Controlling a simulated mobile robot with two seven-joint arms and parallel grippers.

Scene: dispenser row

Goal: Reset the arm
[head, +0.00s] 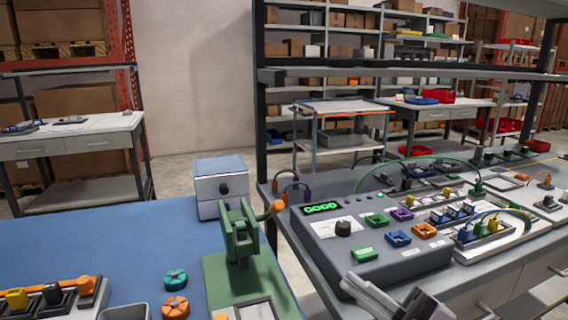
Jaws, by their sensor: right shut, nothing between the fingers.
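My right gripper (366,292) shows at the bottom edge, right of centre, with its fingers together and nothing between them. It is in front of the near side of a grey test box (375,268), and I cannot tell whether it touches the box. The rest of my right arm is mostly out of the picture. My left gripper is not in view.
A green clamp fixture (240,232) and a white box (221,186) stand on the blue mat (105,240) at left. Teal (175,279) and orange (175,307) round parts lie there. Connector racks (483,238) with looped cables fill the bench at right. Shelf posts rise behind.

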